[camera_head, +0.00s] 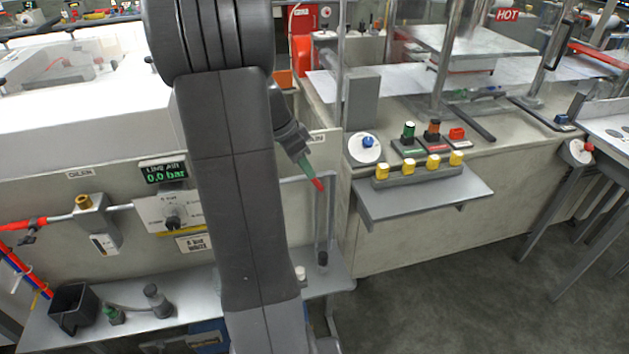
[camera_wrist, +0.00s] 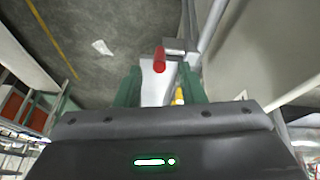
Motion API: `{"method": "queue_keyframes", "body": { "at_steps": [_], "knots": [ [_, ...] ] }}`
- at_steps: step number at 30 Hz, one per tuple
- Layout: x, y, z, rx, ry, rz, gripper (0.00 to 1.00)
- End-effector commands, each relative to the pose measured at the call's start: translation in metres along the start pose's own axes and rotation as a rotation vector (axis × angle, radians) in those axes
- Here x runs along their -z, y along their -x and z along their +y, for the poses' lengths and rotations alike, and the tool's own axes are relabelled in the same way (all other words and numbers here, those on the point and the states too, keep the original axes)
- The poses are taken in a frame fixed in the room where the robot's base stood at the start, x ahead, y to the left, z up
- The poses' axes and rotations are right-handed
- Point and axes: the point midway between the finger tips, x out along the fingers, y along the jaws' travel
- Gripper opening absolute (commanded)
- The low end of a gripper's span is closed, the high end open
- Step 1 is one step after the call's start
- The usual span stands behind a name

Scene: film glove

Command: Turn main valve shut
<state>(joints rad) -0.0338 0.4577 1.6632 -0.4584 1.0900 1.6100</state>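My gripper (camera_head: 310,172) hangs beside my dark grey arm, pointing down and right. It has green fingers, and a small red piece (camera_head: 318,184) shows at their tip. In the wrist view, the green fingers of my gripper (camera_wrist: 162,88) stand apart. A red, rod-like handle (camera_wrist: 160,58) shows between and beyond them, next to a grey metal block (camera_wrist: 181,45). I cannot tell whether the fingers touch it. At the far left, a red fitting with a dark handle (camera_head: 30,230) sits on a pipe. No label shows which is the main valve.
A grey shelf (camera_head: 425,197) with yellow-topped parts juts out right of my gripper. A lower shelf (camera_head: 210,292) holds a black bin (camera_head: 72,308). Open floor lies at lower right.

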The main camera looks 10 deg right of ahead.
Motion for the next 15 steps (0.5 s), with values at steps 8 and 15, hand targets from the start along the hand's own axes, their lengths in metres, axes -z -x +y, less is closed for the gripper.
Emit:
{"method": "queue_keyframes", "body": {
  "at_steps": [8,15],
  "knots": [
    [0.000,-0.051,0.001,-0.004,0.001,0.000,0.36],
    [0.000,-0.069,0.000,0.000,0.001,0.000,0.36]
  ]
}}
